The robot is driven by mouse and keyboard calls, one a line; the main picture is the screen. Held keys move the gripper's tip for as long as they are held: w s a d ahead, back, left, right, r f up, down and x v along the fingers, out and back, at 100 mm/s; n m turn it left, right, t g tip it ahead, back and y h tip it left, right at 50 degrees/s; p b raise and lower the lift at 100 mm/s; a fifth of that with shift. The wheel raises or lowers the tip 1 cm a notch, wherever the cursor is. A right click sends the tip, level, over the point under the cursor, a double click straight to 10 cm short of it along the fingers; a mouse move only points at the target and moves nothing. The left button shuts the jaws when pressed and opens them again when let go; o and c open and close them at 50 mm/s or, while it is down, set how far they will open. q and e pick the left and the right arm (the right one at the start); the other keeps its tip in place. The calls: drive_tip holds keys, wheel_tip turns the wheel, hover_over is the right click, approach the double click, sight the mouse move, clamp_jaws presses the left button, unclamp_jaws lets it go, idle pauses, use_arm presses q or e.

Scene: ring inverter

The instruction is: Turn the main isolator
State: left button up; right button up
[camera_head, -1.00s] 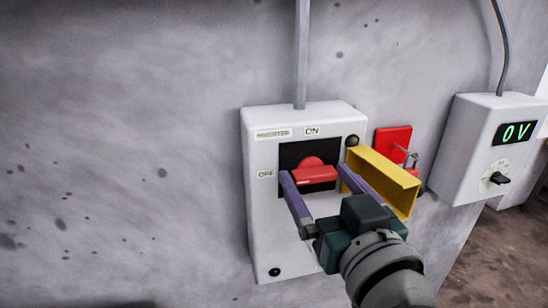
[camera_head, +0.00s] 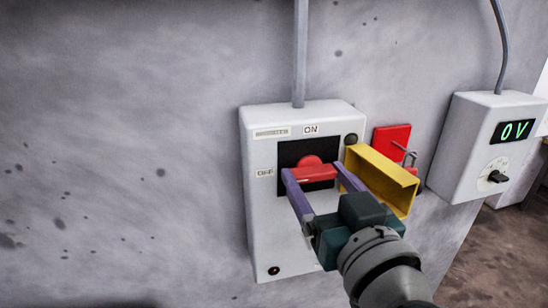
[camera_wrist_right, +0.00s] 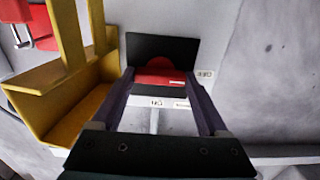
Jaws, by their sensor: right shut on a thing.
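The main isolator is a white box (camera_head: 270,220) on the grey wall, with ON above and OFF to the left of its black square plate (camera_head: 287,152). Its red handle (camera_head: 315,173) lies about level, pointing along the OFF side. My right gripper (camera_head: 313,176) is shut on the red handle, with one purple finger at each end of it. The right wrist view also shows the handle (camera_wrist_right: 160,80) between the two fingers (camera_wrist_right: 160,90). The left gripper is not in view.
A yellow open bracket (camera_head: 385,180) stands out close to the right of my fingers. Behind it is a red plate (camera_head: 392,140) with a padlock-like metal loop (camera_head: 411,156). A white meter box (camera_head: 475,150) at the right reads 0V.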

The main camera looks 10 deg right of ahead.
drive_tip(key=shift+m, duration=0.4)
drive_tip(key=m, duration=0.3)
drive_tip(key=shift+m, duration=0.3)
drive_tip(key=m, duration=0.4)
drive_tip(key=shift+f+m+b, duration=0.1)
drive_tip(key=shift+m+b, duration=0.2)
drive_tip(key=m, duration=0.4)
drive_tip(key=shift+m+b, duration=0.3)
drive_tip(key=shift+b, duration=0.05)
drive_tip(key=m, duration=0.3)
drive_tip(key=shift+m+b, duration=0.3)
drive_tip(key=shift+m, duration=0.4)
drive_tip(key=o, duration=1.1)
